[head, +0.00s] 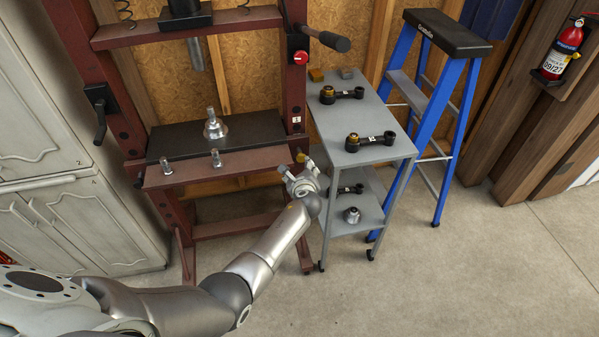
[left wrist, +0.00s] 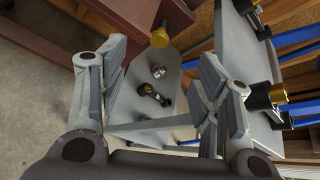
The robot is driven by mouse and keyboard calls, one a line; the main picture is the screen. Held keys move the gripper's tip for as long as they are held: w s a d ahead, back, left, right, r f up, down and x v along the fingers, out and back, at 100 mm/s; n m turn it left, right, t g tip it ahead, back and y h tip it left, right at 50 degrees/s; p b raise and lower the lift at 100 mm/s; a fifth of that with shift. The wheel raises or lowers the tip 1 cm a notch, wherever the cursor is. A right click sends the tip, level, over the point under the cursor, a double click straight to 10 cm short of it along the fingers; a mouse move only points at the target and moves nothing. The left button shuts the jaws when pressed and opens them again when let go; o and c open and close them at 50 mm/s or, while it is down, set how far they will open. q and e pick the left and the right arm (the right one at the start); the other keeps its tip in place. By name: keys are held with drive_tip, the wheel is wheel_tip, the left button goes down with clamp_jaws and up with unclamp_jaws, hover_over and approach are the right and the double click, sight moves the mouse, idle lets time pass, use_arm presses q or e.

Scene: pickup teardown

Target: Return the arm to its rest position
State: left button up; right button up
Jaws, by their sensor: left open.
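My left gripper (head: 299,172) is open, with nothing between its fingers. My left arm reaches out to it in the head view, and the gripper sits in front of the press's right post, beside the left edge of the grey cart (head: 372,152). In the left wrist view my gripper's two spread fingers (left wrist: 161,60) frame the cart's lower shelf (left wrist: 128,105). A black arm-shaped part (left wrist: 153,95) and a small silver part (left wrist: 158,71) lie on that shelf, beyond the fingertips. My right gripper is in neither view.
The dark red press (head: 215,172) stands left of the cart, with metal pieces on its black plate. Black parts (head: 370,141) lie on the cart top. A blue ladder (head: 447,120) stands right of the cart. The concrete floor (head: 460,280) in front is clear.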

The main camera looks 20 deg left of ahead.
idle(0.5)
use_arm(q)
drive_tip(key=s+d+f+n+g+h+b, duration=0.2)
drive_tip(key=s+f+n+g+h, duration=0.5)
drive_tip(key=s+f, duration=2.05)
drive_tip(key=s+f+n+g, duration=0.1)
drive_tip(key=s+f+n, duration=0.3)
drive_tip(key=s, duration=0.7)
drive_tip(key=s+f+n+g+y+b, duration=0.1)
drive_tip(key=s+f+n, duration=0.4)
drive_tip(key=s, duration=0.6)
drive_tip(key=s+f+n+g+b, duration=0.1)
drive_tip(key=s+f+n, duration=0.3)
drive_tip(key=s, duration=0.8)
drive_tip(key=shift+f+n+g, duration=0.25)
drive_tip(key=shift+n+g, duration=0.05)
drive_tip(key=shift+n, duration=0.7)
drive_tip(key=shift+w, duration=0.1)
